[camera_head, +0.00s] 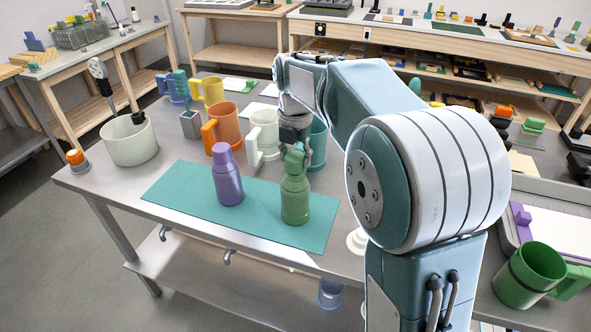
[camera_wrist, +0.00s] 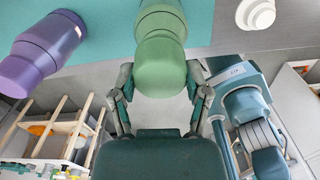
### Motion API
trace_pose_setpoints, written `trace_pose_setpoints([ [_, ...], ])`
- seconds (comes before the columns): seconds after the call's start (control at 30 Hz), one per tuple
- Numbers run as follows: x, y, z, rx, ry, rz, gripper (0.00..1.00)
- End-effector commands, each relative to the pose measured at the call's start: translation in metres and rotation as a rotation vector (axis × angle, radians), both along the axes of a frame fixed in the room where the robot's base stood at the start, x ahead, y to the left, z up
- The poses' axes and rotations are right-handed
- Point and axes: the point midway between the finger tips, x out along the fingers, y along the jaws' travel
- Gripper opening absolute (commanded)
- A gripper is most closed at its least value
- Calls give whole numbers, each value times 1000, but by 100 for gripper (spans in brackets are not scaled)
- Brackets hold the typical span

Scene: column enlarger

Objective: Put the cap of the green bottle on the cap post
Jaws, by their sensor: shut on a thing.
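The green bottle (camera_head: 295,203) stands upright on the teal mat (camera_head: 165,195). Its green cap (camera_head: 294,161) sits at the bottle's top, in line with the neck; I see no gap between them. My gripper (camera_head: 296,148) comes down from above and is shut on this cap. In the wrist view the fingers of my gripper (camera_wrist: 162,92) lie on both sides of the cap (camera_wrist: 160,65). A white, round, stepped piece (camera_head: 356,241), which looks like the cap post, stands right of the mat, partly hidden by my arm. It also shows in the wrist view (camera_wrist: 256,13).
A purple bottle (camera_head: 227,180) stands on the mat left of the green one. Orange (camera_head: 222,128), white (camera_head: 264,136) and teal (camera_head: 318,145) mugs stand close behind. A white pot (camera_head: 129,142) is at the left. The mat's left part is clear.

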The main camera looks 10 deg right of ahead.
Motion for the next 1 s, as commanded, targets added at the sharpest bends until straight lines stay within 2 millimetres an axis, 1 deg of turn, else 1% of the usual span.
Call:
trace_pose_setpoints([
  [0.7,0,0,30,0,-1,0,0],
  [1.0,0,0,32,0,0,0,0],
])
